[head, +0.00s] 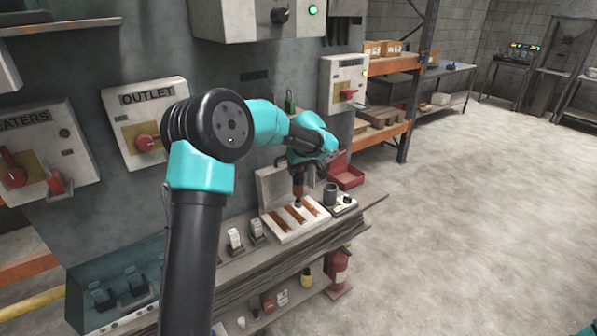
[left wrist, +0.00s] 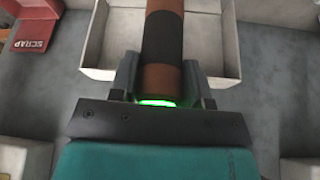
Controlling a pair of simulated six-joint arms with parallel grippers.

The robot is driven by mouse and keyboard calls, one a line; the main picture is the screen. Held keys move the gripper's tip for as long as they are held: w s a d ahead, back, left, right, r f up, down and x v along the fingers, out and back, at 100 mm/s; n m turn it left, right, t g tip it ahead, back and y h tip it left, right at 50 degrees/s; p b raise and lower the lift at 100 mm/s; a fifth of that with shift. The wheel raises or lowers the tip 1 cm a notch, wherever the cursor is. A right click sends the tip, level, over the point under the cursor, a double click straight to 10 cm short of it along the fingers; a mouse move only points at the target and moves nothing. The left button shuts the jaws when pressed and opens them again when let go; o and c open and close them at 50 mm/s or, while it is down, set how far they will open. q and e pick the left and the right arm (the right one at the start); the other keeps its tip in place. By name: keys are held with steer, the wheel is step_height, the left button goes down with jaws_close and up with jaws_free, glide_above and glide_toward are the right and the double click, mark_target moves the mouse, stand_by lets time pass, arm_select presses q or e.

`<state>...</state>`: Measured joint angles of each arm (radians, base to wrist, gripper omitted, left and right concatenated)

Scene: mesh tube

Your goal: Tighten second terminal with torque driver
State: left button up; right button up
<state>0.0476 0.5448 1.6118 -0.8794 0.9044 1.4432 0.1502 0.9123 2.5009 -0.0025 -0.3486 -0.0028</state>
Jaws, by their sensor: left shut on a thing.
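My left gripper (head: 297,166) reaches over the bench and points down. It is shut on the torque driver (head: 299,184), an orange-brown and black cylinder. In the left wrist view the driver (left wrist: 164,45) stands between the two fingers, with a green glowing ring (left wrist: 156,102) at its near end. In the head view the driver's lower end is at the white terminal block (head: 291,229), which carries several copper-coloured strips. I cannot tell whether the tip touches a terminal. My right gripper is not in view.
A dark cup (head: 330,194) stands on a small base right of the block. A red bin (head: 347,177) is behind it, and a red scrap bin (left wrist: 36,31) shows in the wrist view. Wall panels with switches, such as the outlet panel (head: 168,107), are at left.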

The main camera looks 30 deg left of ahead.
arm_select(q)
steer(key=shift+r, duration=0.55)
